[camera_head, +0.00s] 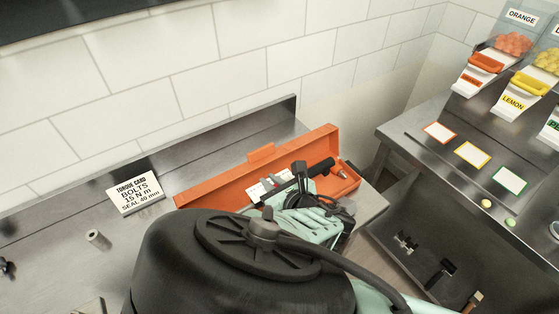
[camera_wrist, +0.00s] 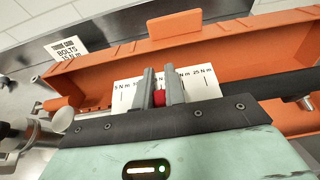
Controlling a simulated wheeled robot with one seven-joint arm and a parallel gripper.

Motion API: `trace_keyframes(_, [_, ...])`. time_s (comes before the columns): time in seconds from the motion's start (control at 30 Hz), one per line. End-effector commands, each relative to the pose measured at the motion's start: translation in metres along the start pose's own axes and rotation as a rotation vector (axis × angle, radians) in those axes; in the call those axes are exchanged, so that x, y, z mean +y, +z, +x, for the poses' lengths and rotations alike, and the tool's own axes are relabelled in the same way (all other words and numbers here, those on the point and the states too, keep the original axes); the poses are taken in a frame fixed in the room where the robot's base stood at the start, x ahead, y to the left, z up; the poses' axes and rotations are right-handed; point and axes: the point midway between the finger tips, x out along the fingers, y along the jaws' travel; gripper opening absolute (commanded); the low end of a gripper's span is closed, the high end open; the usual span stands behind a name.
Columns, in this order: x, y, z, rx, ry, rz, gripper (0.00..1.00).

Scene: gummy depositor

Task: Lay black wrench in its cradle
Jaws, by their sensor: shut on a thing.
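The black wrench shows its dark handle (camera_head: 322,164) over the right part of a long orange open case (camera_head: 213,189). In the wrist view its handle (camera_wrist: 272,85) runs right from my gripper, and a red part (camera_wrist: 159,98) shows between the fingers. My gripper (camera_wrist: 160,88) is shut on the wrench at about that red part; in the head view it (camera_head: 268,184) is over the case. A white card with Nm marks (camera_wrist: 205,82) is behind the fingers. The cradle itself is not clearly visible, and I cannot tell whether the wrench touches the case.
A sign about torque and bolts (camera_head: 136,193) stands left of the case on the steel bench (camera_head: 60,235). A small grey cylinder (camera_head: 98,240) stands nearer. A tiled wall is behind. At right is a steel counter (camera_head: 425,140) with candy bins, beyond a gap.

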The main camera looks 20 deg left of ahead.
Motion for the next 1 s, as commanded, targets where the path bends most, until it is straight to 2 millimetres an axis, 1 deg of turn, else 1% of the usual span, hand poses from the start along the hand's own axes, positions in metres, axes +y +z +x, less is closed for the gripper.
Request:
trace_keyframes(0.27, [-0.001, -0.004, 0.0, -0.001, 0.001, 0.003, 0.0])
trace_keyframes(0.47, [-0.001, -0.018, 0.006, -0.001, 0.001, 0.003, 0.0])
trace_keyframes(0.8, [0.0, -0.05, 0.02, -0.002, 0.001, 0.001, 0.0])
trace_keyframes(1.0, [0.0, -0.058, 0.023, -0.002, 0.001, 0.003, 0.0])
